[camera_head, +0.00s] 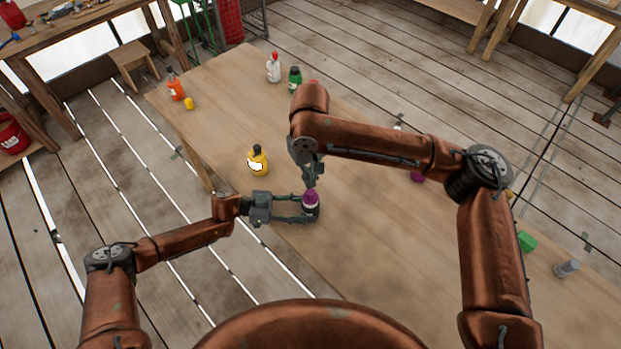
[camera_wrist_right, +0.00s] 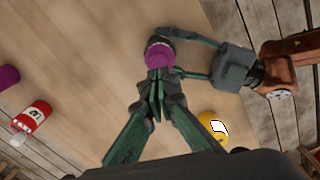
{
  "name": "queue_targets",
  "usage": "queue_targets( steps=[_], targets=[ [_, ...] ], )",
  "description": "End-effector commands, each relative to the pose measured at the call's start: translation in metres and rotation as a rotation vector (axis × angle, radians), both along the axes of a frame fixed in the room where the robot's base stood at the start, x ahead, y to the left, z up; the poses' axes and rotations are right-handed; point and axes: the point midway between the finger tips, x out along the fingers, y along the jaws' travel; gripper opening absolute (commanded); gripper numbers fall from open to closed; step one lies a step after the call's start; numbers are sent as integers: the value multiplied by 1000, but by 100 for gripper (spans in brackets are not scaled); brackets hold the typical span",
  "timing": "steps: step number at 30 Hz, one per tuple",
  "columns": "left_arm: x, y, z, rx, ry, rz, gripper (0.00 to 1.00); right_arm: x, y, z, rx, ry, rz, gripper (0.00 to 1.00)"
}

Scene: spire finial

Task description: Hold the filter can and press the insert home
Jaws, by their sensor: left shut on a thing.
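The filter can is the small purple cylinder with a pale band (camera_head: 311,203), standing upright near the table's near edge. My left gripper (camera_head: 306,208) is shut around its sides, coming in from the left. In the right wrist view the can shows its purple top (camera_wrist_right: 160,53), with the left gripper's fingers around it. My right gripper (camera_head: 312,183) is right above the can, pointing down. Its fingertips (camera_wrist_right: 157,82) are together and appear to be at the can's top edge; contact is unclear. I cannot tell the insert apart from the can.
A yellow bottle (camera_head: 257,161) stands close to the left gripper. Orange (camera_head: 175,88), white (camera_head: 273,68) and green (camera_head: 295,79) bottles stand farther back. Another purple object (camera_head: 418,177) is partly behind my right arm. A green block (camera_head: 526,242) and grey bottle (camera_head: 566,268) lie at right.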

Motion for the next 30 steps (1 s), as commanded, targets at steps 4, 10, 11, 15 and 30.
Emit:
queue_targets(
  steps=[4,10,11,15,30],
  targets=[
    [0,1,-3,4,2,1,27,0,0,0,0,0,0,0],
    [0,1,-3,4,2,2,27,0,0,0,0,0,0,0],
    [0,1,-3,4,2,2,27,0,0,0,0,0,0,0],
    [0,1,-3,4,2,2,27,0,0,-2,0,1,0,0],
    [0,1,-2,4,2,2,27,0,0,-16,1,0,0,0]
  ],
)
